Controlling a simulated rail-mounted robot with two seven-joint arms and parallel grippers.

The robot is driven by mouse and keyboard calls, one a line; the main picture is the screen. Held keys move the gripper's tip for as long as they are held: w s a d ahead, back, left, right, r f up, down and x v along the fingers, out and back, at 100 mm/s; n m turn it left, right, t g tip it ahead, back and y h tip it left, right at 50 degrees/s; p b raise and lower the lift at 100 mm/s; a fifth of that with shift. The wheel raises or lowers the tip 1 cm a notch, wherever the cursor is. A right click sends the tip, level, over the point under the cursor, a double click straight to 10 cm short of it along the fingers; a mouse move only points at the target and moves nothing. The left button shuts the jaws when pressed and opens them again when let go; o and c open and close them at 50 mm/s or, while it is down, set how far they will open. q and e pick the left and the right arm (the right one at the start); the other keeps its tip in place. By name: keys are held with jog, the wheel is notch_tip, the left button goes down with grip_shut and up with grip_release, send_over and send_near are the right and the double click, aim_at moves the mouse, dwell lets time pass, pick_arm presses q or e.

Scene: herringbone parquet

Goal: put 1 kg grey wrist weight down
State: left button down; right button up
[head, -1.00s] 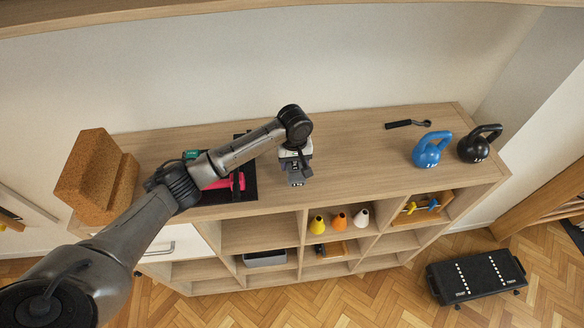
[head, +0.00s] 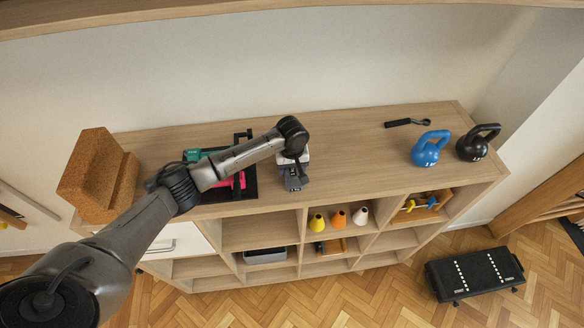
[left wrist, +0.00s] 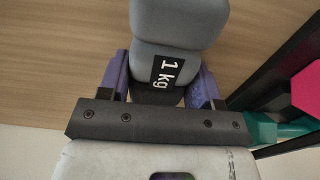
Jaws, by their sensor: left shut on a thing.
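The grey wrist weight (left wrist: 178,28) carries a black label reading "1 kg" in the left wrist view. My left gripper (left wrist: 160,88) is shut on it, with a purple finger on each side. In the head view my left gripper (head: 294,170) points down over the middle front part of the wooden shelf top (head: 360,165), just right of a black tray. The weight (head: 293,184) shows small below the gripper there. I cannot tell whether it touches the wood. My right gripper is not in view.
The black tray (head: 244,192) holds a pink item (head: 234,182) and a teal one (head: 192,155). Cork blocks (head: 92,178) stand at the left end. A blue kettlebell (head: 427,152), a black kettlebell (head: 474,148) and a black-handled tool (head: 404,122) are at the right. The shelf top between is clear.

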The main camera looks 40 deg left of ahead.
pick_arm(q)
jog(key=shift+r, duration=0.1)
jog(key=shift+c, duration=1.5)
grip_release()
notch_tip(320, 180, up, 12)
jog(key=b, duration=0.1)
